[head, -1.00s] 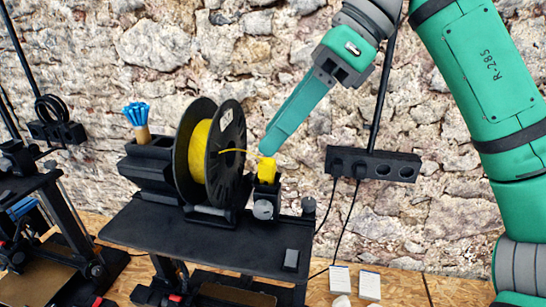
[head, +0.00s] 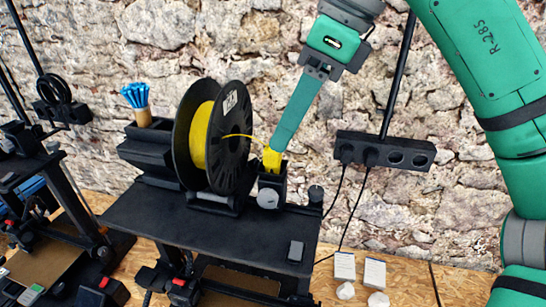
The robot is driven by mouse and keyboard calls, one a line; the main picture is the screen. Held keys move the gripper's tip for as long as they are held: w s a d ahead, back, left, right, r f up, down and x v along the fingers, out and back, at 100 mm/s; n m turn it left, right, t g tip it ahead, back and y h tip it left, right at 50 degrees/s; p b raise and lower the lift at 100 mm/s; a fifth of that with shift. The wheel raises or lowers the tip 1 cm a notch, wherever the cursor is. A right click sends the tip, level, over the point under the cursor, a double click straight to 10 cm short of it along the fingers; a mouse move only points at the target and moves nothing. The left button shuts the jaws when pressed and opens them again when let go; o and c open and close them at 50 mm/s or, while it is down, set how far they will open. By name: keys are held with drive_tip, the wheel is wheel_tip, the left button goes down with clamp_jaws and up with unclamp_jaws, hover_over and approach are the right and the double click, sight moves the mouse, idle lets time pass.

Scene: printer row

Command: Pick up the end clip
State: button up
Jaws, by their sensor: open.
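The end clip appears to be the small yellow piece (head: 272,160) in the top of a black holder (head: 271,184), right of the spool. A thin yellow filament runs from the spool to it. My gripper (head: 277,146) points down with its fingertips at the top of the yellow piece. The teal fingers are seen edge-on and overlap in view. The jaws are open. Whether the fingers straddle or touch the yellow piece is hidden.
The black spool (head: 231,138) with yellow filament stands close left of my fingers on a black shelf (head: 170,225). A power strip (head: 386,151) on a post is to the right. A small dark block (head: 296,251) lies on the shelf's front right.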

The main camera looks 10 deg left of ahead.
drive_tip(key=x, duration=0.4)
drive_tip(key=shift+w+a+f, duration=0.1)
drive_tip(key=shift+a+f, duration=0.05)
clamp_jaws()
drive_tip(key=shift+r, duration=1.65)
drive_tip(key=s+d+r, duration=0.4)
drive_tip(key=s+r, duration=0.5)
drive_tip(key=s, duration=0.4)
drive_tip(key=shift+s+r, duration=0.3)
drive_tip(key=shift+r, duration=0.05)
